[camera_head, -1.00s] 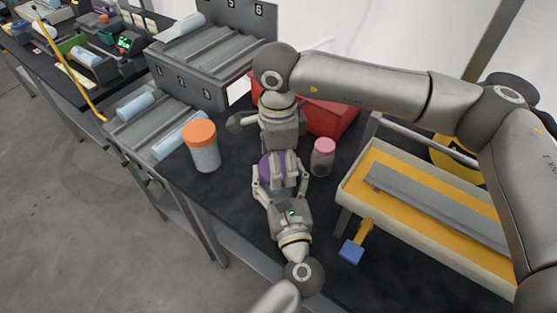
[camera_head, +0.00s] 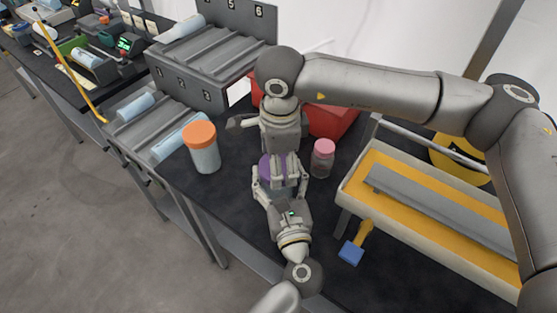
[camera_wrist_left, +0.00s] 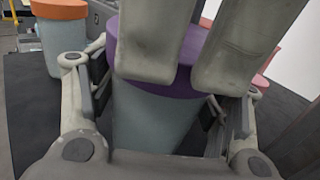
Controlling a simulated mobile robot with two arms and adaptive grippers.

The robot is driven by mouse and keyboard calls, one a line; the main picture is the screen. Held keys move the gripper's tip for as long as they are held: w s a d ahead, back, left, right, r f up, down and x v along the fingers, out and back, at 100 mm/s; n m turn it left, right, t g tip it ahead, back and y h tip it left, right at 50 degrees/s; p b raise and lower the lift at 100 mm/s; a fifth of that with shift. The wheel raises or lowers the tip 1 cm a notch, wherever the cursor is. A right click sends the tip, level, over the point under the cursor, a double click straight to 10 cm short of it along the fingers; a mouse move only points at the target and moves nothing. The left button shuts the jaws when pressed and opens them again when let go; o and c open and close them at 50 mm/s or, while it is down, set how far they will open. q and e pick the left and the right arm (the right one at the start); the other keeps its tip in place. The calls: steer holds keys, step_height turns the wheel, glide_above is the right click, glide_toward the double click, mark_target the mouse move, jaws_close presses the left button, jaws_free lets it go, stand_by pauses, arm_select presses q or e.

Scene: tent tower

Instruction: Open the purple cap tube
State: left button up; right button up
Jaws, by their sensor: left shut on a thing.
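The tube has a purple cap (camera_head: 266,170) and a pale blue-grey body (camera_wrist_left: 150,125). It stands upright, partly hidden by both grippers. My left gripper (camera_head: 278,187) comes from the near side and is shut around the tube's body, below the cap. In the left wrist view its fingers (camera_wrist_left: 160,105) are on either side of the body. My right gripper (camera_head: 284,168) hangs from above at the cap. Its two fingers (camera_wrist_left: 187,60) cross in front of the cap in the left wrist view, with a narrow gap between them; their grip is unclear.
An orange-capped tube (camera_head: 202,148) stands to the left and a pink-capped jar (camera_head: 322,158) close by on the right. A red bin (camera_head: 332,120) is behind. A yellow-and-grey tray (camera_head: 430,210) and a blue-ended tool (camera_head: 351,252) lie to the right. The table front is clear.

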arm_select(q)
steer(key=shift+s+a+f, duration=0.15)
steer(key=shift+a+f, duration=0.05)
steer(key=shift+f, duration=0.75)
arm_select(e)
steer(key=shift+w+a+r, duration=0.1)
steer(key=shift+w+r, duration=0.2)
steer(key=shift+r, duration=0.45)
arm_select(q)
steer(key=shift+c, duration=0.6)
steer(key=shift+r, duration=0.1)
arm_select(e)
steer(key=shift+f, duration=0.1)
arm_select(q)
steer(key=shift+r, duration=0.1)
arm_select(e)
steer(key=shift+w+r, duration=0.1)
steer(key=shift+r, duration=0.1)
arm_select(q)
steer(key=shift+d+r, duration=0.15)
arm_select(e)
steer(key=shift+f, duration=0.1)
arm_select(q)
steer(key=shift+r, duration=0.1)
arm_select(e)
steer(key=shift+f, duration=0.1)
arm_select(q)
steer(key=shift+r, duration=0.1)
arm_select(e)
steer(key=shift+s, duration=0.2)
